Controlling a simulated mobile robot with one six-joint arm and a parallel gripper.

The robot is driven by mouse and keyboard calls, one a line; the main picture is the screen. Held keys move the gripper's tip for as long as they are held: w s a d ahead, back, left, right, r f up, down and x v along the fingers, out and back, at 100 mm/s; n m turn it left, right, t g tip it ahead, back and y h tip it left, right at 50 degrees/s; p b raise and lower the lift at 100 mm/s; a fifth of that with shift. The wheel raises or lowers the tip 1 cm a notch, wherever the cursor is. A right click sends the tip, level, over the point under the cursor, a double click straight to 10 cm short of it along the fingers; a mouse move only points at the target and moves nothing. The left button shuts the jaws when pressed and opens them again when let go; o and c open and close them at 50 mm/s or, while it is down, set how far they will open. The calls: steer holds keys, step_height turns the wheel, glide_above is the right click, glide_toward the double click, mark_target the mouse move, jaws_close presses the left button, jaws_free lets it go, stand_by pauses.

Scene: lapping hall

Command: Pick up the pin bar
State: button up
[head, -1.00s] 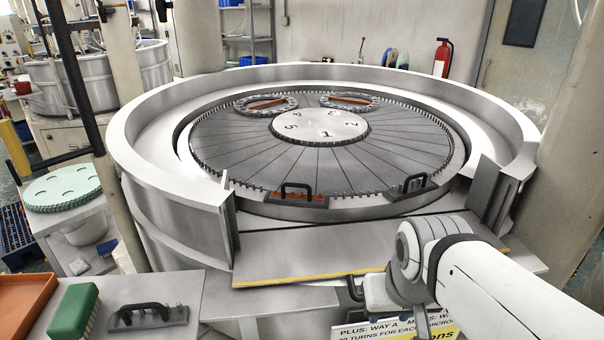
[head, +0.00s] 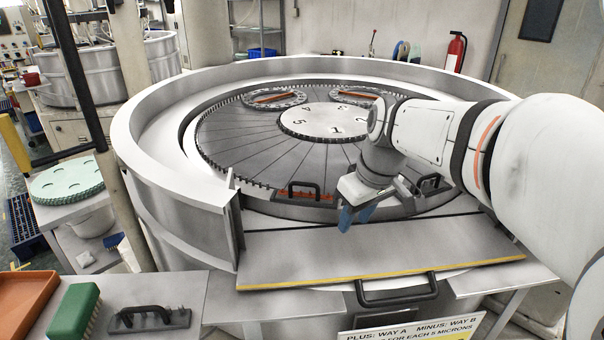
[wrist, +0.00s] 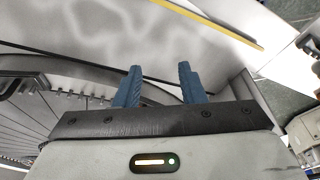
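A dark grey bar with a black arched handle and small pins along its edge, which looks like the pin bar (head: 150,319), lies on the side table at the lower left. My gripper (head: 356,215) hangs over the front of the round lapping machine, well to the right of that bar and apart from it. In the wrist view its two blue fingers (wrist: 159,70) stand apart with nothing between them. The bar is not seen in the wrist view.
A green brush (head: 74,312) and an orange tray (head: 22,303) are beside the bar. A black-handled piece (head: 302,193) sits on the machine's front rim, left of my gripper. The machine's raised wall (head: 185,225) stands between my gripper and the side table.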

mark_target(304, 184)
steer(key=w+a+n+y, duration=0.1)
steer(key=w+a+n, duration=0.1)
steer(key=w, duration=0.4)
steer(key=w+a+r+n, duration=0.1)
steer(key=w+a+n, duration=0.1)
steer(key=w+n, duration=0.2)
steer(key=w+a+n+g+y, duration=0.1)
steer(key=w+a+n, duration=0.1)
steer(key=w, duration=0.5)
steer(key=shift+w+a+r+n+y, duration=0.1)
steer(key=shift+w+r+n+y, duration=0.05)
steer(key=shift+w+n+y, duration=0.3)
steer(key=shift+a+f, duration=0.15)
steer(key=shift+f, duration=0.15)
steer(key=p+x, duration=0.2)
steer(key=x, duration=0.5)
steer(key=shift+w, duration=0.15)
steer(key=shift+c, duration=0.3)
jaws_close()
steer(key=shift+r, duration=0.1)
